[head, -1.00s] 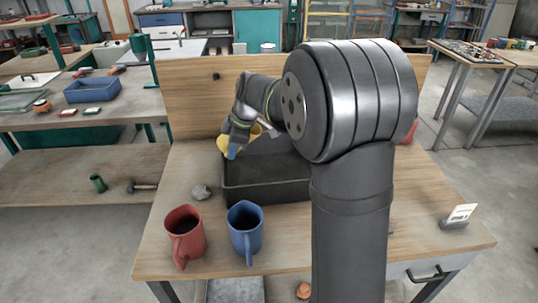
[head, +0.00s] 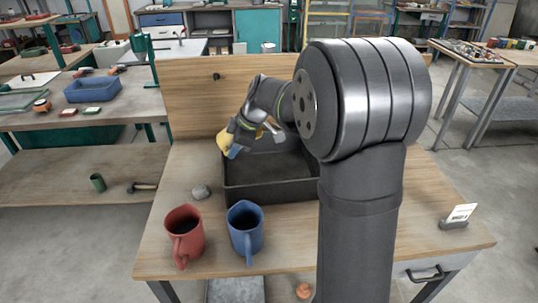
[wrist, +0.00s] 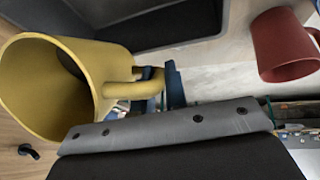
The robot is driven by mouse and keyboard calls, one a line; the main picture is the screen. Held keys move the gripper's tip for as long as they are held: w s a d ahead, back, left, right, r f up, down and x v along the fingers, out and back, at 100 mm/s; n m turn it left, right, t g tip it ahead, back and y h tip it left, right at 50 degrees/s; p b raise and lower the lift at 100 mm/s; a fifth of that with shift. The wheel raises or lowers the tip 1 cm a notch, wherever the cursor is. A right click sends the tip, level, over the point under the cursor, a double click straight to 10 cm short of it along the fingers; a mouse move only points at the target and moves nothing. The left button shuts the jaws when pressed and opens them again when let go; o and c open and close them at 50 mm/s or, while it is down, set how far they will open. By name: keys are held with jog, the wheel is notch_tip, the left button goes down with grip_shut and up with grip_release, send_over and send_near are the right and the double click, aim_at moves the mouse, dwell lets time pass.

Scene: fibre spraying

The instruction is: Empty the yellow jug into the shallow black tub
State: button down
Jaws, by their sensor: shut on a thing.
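The yellow jug (head: 223,139) is held at the back left corner of the black tub (head: 268,192), level with or above its rim in the head view. In the wrist view the jug (wrist: 84,75) looks tilted, its wide mouth towards the left, with a dark patch inside; I cannot tell its contents. My gripper (head: 237,150) has blue fingertips and is shut on the jug's handle; the fingertips (wrist: 172,88) also show in the wrist view. The tub stands on the bench, its right part hidden behind my arm. No falling stream is visible.
A red jug (head: 183,236) and a blue jug (head: 246,230) stand in front of the tub. A wooden board (head: 190,100) rises behind.

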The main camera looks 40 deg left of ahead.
jog(key=shift+r+g+y, duration=0.3)
jog(key=shift+r+y, duration=0.05)
jog(key=shift+y, duration=0.05)
jog(key=shift+w+d+f+g+y, duration=0.15)
jog(key=shift+f+g+y, duration=0.2)
jog(key=shift+y, duration=0.35)
jog(key=shift+d+f+g+y, duration=0.15)
jog(key=shift+g+y, duration=0.3)
jog(key=shift+y, duration=0.25)
dwell(1.0)
jog(key=shift+w+d+f+g+y+p, duration=0.4)
jog(key=shift+w+d+y+p, duration=0.1)
jog(key=shift+d+y, duration=0.25)
dwell(0.8)
jog(key=shift+w+d+r+g+y+p, duration=0.15)
jog(key=shift+r+g+y+p, duration=0.2)
jog(key=shift+y, duration=0.25)
jog(key=shift+w+d+r+g+y+p, duration=0.15)
jog(key=shift+r+g+y+p, duration=0.15)
jog(key=shift+y, duration=0.25)
dwell(0.8)
jog(key=shift+s+a+f+h, duration=0.1)
jog(key=shift+s+a+h, duration=0.15)
jog(key=shift+h, duration=0.15)
jog(key=shift+s+a+f+t+h, duration=0.25)
jog(key=shift+f+t+h, duration=0.1)
jog(key=shift+t+h, duration=0.25)
jog(key=shift+s+a+h, duration=0.1)
jog(key=shift+a+h, duration=0.15)
jog(key=shift+h, duration=0.25)
